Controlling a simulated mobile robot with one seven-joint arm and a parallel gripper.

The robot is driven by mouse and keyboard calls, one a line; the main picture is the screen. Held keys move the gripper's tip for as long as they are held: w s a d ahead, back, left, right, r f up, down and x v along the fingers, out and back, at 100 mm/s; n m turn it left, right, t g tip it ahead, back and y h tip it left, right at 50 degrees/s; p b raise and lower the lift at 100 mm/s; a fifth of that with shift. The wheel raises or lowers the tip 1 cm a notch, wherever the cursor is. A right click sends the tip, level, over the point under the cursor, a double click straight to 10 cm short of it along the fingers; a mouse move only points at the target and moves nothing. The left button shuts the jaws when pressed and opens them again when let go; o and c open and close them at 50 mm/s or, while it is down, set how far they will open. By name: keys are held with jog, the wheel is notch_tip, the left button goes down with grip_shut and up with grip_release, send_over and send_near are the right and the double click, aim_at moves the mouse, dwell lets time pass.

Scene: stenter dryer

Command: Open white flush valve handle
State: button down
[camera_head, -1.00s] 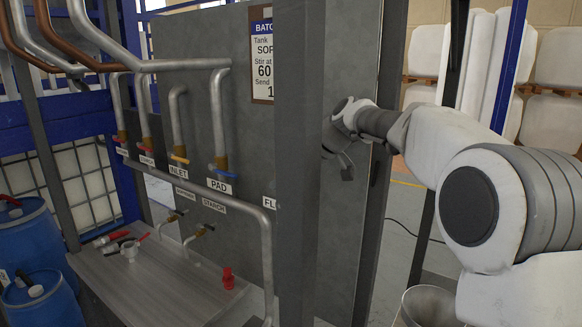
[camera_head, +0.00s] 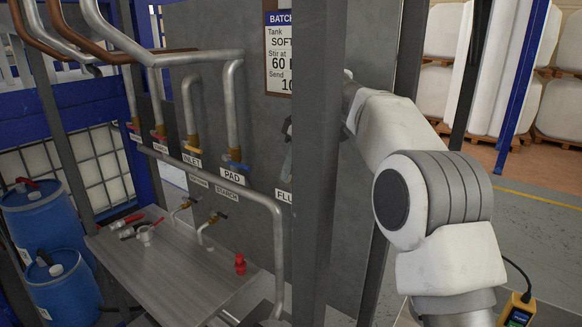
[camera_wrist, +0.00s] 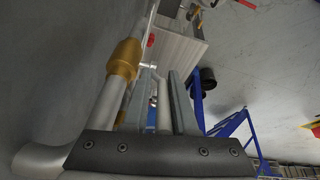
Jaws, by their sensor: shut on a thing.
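The flush valve shows in the wrist view as a brass body (camera_wrist: 124,62) on a grey pipe (camera_wrist: 105,105). A small white handle (camera_wrist: 149,66) sticks out from it toward the fingertips. My gripper (camera_wrist: 159,76) is shut on this handle, with the two grey fingers on either side of it. The exact contact is small and hard to make out. In the head view the handle is hidden behind the grey post (camera_head: 318,150). The flush label (camera_head: 284,196) is partly covered by that post.
The grey post stands between my head camera and my gripper. Other labelled valves and pipes, such as the pad pipe (camera_head: 232,110), line the panel on the left. A bench (camera_head: 165,275) with a red object (camera_head: 240,264) stands below. Blue drums (camera_head: 62,295) stand at far left.

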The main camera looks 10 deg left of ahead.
jog(key=shift+s+a+f, duration=0.25)
jog(key=shift+s+f, duration=0.05)
jog(key=shift+f, duration=0.05)
jog(key=c, duration=0.8)
grip_release()
jog(key=shift+c, duration=0.2)
jog(key=shift+r, duration=0.15)
jog(key=shift+w+r, duration=0.1)
jog(key=shift+d+r, duration=0.15)
jog(key=shift+r, duration=0.05)
jog(key=shift+v, duration=3.5)
